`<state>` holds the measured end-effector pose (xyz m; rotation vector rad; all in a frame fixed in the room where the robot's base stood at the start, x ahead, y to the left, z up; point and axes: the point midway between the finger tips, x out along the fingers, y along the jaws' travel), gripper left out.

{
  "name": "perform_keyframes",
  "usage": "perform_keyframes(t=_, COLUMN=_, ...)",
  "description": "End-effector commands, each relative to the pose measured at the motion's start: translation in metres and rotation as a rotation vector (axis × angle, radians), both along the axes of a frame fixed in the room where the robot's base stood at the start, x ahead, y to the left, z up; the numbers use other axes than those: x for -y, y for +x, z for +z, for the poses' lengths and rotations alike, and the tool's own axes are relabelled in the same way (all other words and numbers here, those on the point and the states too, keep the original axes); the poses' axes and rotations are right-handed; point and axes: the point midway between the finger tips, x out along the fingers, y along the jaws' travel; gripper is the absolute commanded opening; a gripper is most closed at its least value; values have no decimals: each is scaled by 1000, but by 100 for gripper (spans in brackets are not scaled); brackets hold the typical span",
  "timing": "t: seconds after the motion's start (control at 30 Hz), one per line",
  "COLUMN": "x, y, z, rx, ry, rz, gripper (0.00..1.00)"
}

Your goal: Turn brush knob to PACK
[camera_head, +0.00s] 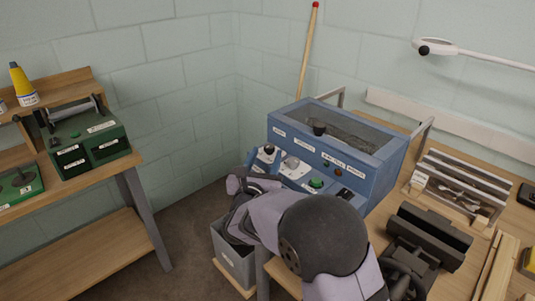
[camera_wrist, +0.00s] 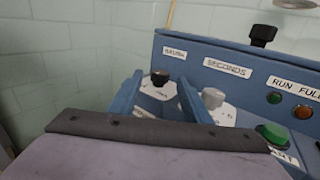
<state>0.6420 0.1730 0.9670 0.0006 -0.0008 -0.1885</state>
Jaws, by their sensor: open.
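The brush knob (camera_wrist: 159,77) is small and black, on a pale dial below the BRUSH label (camera_wrist: 174,52) on the blue machine. It also shows in the head view (camera_head: 269,149). The dial's lettering is too small to read, so I cannot tell the setting. My gripper (camera_wrist: 161,82) is open, its two blue fingers reaching toward the panel. In the wrist view the knob appears between the fingertips; I cannot tell whether they touch it. In the head view my gripper (camera_head: 256,178) is just in front of the panel, its fingertips hard to make out.
The grey SECONDS knob (camera_wrist: 213,98) sits close right of my right finger. A green button (camera_wrist: 272,136) is farther right. The blue machine (camera_head: 385,160) stands on a wooden table. A grey bin (camera_head: 232,262) is below my gripper. A green device (camera_head: 90,140) stands on the left bench.

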Motion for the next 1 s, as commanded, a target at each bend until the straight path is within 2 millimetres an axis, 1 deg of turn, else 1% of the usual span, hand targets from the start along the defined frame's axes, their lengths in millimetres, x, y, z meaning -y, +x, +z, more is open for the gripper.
perform_keyframes(t=0.03, x=-3, y=-8, z=-1, rx=1, ry=1, rz=3, gripper=44)
perform_keyframes(t=0.2, x=-7, y=-29, z=-1, rx=1, ry=0, rz=3, gripper=44)
perform_keyframes(t=0.4, x=-8, y=-41, z=0, rx=1, ry=0, rz=0, gripper=44)
perform_keyframes(t=0.77, x=-8, y=-42, z=1, rx=2, ry=0, rz=-2, gripper=44)
perform_keyframes(t=0.87, x=-10, y=-39, z=4, rx=7, ry=0, rz=-16, gripper=44)
perform_keyframes(t=1.0, x=-16, y=-31, z=11, rx=22, ry=1, rz=-76, gripper=44)
